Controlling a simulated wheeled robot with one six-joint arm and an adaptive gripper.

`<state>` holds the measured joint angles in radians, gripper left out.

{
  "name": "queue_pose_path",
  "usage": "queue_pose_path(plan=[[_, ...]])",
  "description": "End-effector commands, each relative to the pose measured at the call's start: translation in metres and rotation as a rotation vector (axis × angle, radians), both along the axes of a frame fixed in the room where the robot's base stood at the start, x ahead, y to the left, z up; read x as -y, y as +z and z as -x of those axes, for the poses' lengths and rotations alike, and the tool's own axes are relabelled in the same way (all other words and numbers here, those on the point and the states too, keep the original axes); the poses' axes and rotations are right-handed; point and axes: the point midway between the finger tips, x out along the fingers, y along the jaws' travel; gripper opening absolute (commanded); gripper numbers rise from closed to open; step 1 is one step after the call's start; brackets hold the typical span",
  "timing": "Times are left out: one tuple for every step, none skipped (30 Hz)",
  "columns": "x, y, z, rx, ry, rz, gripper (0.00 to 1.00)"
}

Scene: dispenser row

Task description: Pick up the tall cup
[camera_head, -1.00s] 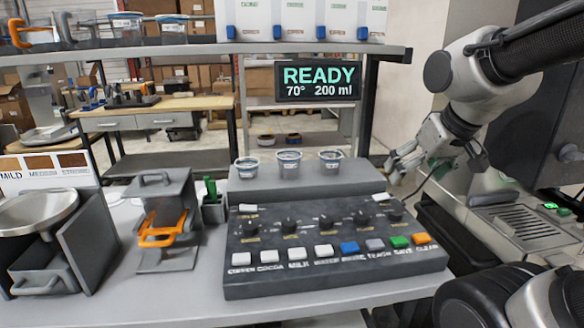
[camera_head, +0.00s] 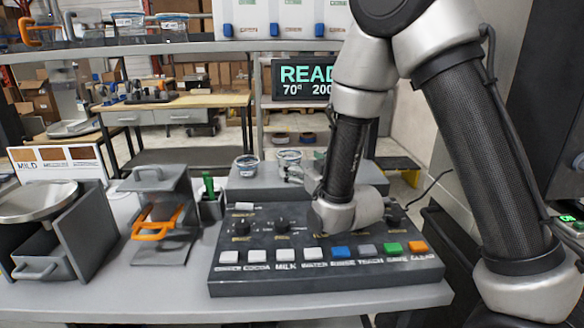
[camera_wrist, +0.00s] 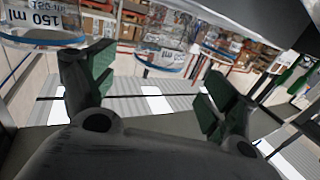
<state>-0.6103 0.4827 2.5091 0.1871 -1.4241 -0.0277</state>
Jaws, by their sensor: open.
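Clear cups stand on the raised grey block behind the control panel. In the head view, a left cup (camera_head: 246,166) and a middle cup (camera_head: 289,160) show; my arm hides the right end of the block. The wrist view, turned over, shows a clear cup marked 150 ml (camera_wrist: 40,22) at upper left and another clear cup (camera_wrist: 163,55) beyond the fingers. I cannot tell which is the tall one. My gripper (camera_wrist: 160,92) is open, with green pads and nothing between its fingers. In the head view it is mostly hidden behind my arm.
The control panel (camera_head: 325,270) with buttons and knobs lies in front of the block. A grey stand with an orange handle (camera_head: 158,222) and a green-handled item in a holder (camera_head: 209,188) stand left. A shelf (camera_head: 200,48) with more clear containers runs above.

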Motion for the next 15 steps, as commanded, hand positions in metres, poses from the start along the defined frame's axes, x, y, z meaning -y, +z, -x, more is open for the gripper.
queue_pose_path(plan=[[-0.002,0.000,-0.005,0.003,-0.001,-0.001,0.86],[-0.004,0.001,-0.009,0.003,-0.001,-0.001,0.86],[-0.005,0.000,-0.014,0.002,-0.002,-0.001,0.86],[-0.007,0.000,-0.017,0.002,-0.002,-0.001,0.86],[-0.008,0.001,-0.021,0.002,-0.002,-0.001,0.86],[-0.010,0.000,-0.025,0.001,-0.002,0.000,0.86],[-0.012,0.000,-0.029,0.001,-0.003,0.000,0.86],[-0.014,0.001,-0.033,0.001,-0.003,-0.002,0.86],[-0.017,0.001,-0.040,0.001,-0.002,-0.002,0.86],[-0.019,0.001,-0.044,0.001,-0.002,-0.002,0.86],[-0.021,0.001,-0.049,0.000,-0.002,-0.001,0.86],[-0.024,0.001,-0.054,0.000,-0.001,-0.001,0.86],[-0.025,0.000,-0.057,-0.001,-0.001,0.000,0.86],[-0.026,0.000,-0.060,0.000,-0.001,-0.001,0.86],[-0.028,0.001,-0.063,0.000,-0.001,-0.001,0.86]])
